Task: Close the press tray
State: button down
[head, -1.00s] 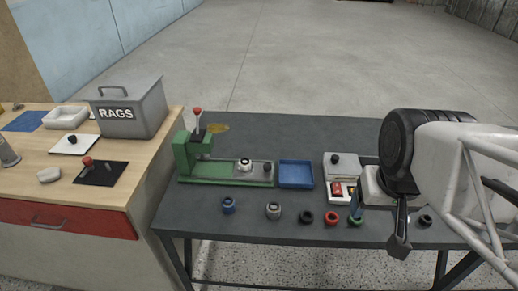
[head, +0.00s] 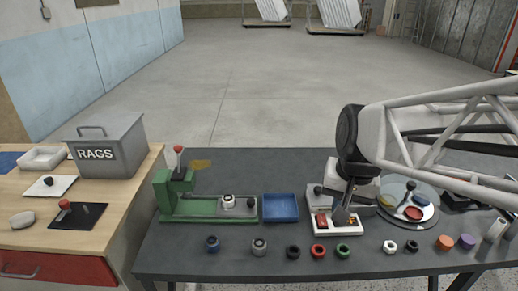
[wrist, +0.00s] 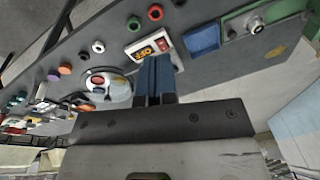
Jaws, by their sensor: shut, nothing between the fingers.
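The green press (head: 165,200) stands at the left of the dark table, with a red-knobbed lever on top. Its flat tray (head: 195,207) extends to the right. A silver-and-white ring-like part (head: 228,202) sits on the tray, and a dark knob (head: 251,202) is near its right end. In the wrist view the part (wrist: 256,24) and knob (wrist: 232,34) show at the upper right. My gripper (head: 341,216) is shut and empty, well right of the tray, by the switch box. Its blue fingers (wrist: 155,75) show in the wrist view.
A blue bin (head: 281,207) lies between the tray and the switch box (head: 320,222). Several coloured rings line the front edge. A round plate (head: 428,214) with a lever stands right of my gripper. A grey RAGS box (head: 105,150) is on the wooden counter at left.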

jog(key=w+a+f+m+g+y, duration=0.1)
jog(key=w+f+m, duration=0.3)
jog(key=w, duration=0.7)
jog(key=w+a+f+m+g+y, duration=0.1)
jog(key=w+a+f+m, duration=0.3)
jog(key=w+f, duration=0.4)
jog(key=w+a+f+m+g+y, duration=0.1)
jog(key=w+a+f+m, duration=0.2)
jog(key=w, duration=1.2)
notch_tip(320, 180, down, 3)
jog(key=shift+w+a+f+m, duration=0.15)
jog(key=shift+w+m, duration=0.1)
jog(key=shift+m, duration=0.15)
jog(key=shift+a+f, duration=0.1)
send_near(256, 205)
jog(key=d+f, duration=0.1)
jog(key=f, duration=0.1)
jog(key=d+f, duration=0.1)
jog(key=f, duration=0.1)
jog(key=shift+w+d+f, duration=0.1)
jog(key=shift+w+d, duration=0.05)
jog(key=shift+d, duration=0.15)
jog(key=shift+s+a+f, duration=0.15)
jog(key=shift+s+a, duration=0.05)
jog(key=shift+a, duration=0.75)
jog(key=shift+s+a, duration=0.15)
jog(key=shift+a, duration=0.4)
jog(key=shift+s+a, duration=0.15)
jog(key=shift+a, duration=0.35)
